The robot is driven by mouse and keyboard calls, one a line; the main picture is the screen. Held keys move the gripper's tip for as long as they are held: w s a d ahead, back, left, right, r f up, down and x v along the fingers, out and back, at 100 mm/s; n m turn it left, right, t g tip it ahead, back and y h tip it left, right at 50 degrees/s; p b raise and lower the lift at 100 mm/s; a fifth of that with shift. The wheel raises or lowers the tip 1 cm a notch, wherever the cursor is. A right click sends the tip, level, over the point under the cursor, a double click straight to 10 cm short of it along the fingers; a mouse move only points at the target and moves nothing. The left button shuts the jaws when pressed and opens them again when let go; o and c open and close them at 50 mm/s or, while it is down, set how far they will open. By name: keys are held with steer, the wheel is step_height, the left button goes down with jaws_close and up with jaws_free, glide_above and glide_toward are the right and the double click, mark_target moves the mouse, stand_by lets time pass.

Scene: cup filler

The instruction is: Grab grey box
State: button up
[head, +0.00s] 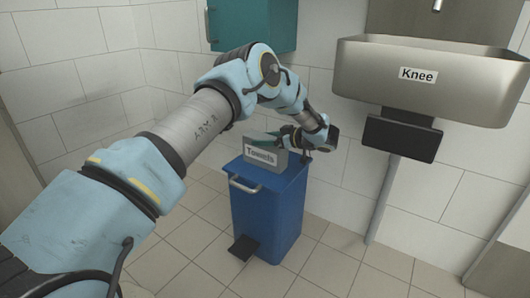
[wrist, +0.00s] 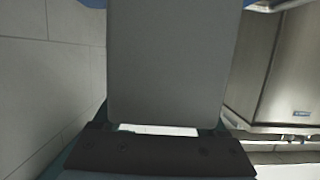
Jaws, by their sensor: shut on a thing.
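The grey box (head: 264,154) carries a "Towels" label and sits at the top of the blue bin in the head view. My gripper (head: 287,138) reaches it from behind and to the right and is shut on it. In the wrist view the grey box (wrist: 170,65) fills the middle as a flat grey face, close to the camera. The dark gripper part (wrist: 150,152) lies across the bottom of that view. The fingertips are mostly hidden, and I cannot tell whether the box touches the bin lid.
The blue bin (head: 268,212) has a metal handle (head: 244,185) and a black pedal (head: 243,247). A steel sink (head: 435,85) marked "Knee" is on the right wall, with a black knee plate (head: 402,136) below. A teal cabinet (head: 253,22) hangs above. The tiled floor in front is clear.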

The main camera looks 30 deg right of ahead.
jaws_close()
steer(key=shift+r, duration=0.15)
stand_by(0.4)
